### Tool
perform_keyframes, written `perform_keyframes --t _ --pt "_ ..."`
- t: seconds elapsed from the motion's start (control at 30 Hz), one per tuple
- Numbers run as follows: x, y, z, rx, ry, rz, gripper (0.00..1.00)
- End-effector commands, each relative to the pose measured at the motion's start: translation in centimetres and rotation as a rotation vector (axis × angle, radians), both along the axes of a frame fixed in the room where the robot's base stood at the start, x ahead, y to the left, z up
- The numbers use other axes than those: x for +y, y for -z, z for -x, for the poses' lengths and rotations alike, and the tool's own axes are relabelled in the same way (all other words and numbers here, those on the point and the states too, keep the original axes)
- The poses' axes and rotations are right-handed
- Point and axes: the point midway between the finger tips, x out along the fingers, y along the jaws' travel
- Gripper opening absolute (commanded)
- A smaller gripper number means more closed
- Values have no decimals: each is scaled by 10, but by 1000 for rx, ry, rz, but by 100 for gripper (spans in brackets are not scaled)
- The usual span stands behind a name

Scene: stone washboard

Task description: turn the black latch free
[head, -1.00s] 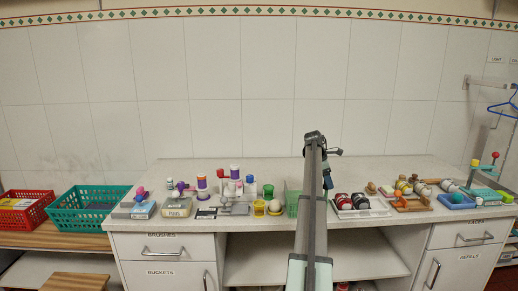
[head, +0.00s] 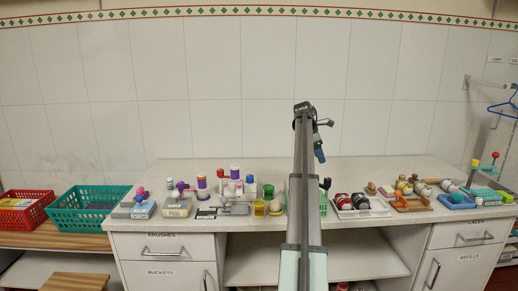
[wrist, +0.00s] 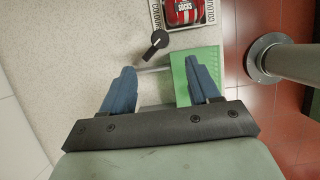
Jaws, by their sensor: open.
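The black latch (wrist: 154,44) is a small dark knob with a pointed handle. In the wrist view it lies just beyond my fingertips, slightly left of the middle between them. A thin pale rod runs below it beside a green panel (wrist: 209,60). In the head view the latch (head: 326,184) stands up just right of my arm, by the green panel, which my arm partly hides. My gripper (wrist: 158,66) has two blue fingers, spread wide and empty. In the head view my gripper (head: 319,156) hangs above the counter, above the latch. Nothing touches the fingers visibly.
A tray of red and dark rolled items (head: 356,203) stands right of the latch. A grey pole (wrist: 290,60) rises at right in the wrist view. The counter behind is clear.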

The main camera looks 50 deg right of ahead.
Motion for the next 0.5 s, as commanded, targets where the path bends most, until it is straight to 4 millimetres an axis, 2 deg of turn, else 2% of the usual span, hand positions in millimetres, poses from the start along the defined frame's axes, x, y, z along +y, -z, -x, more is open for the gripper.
perform_keyframes --t 0.03,0.33,0.5 --pt "1 -7 -2 -1 0 1 61" --pt "-17 -9 -12 -95 83 193 61" --pt "-27 -14 -27 -180 128 324 61"
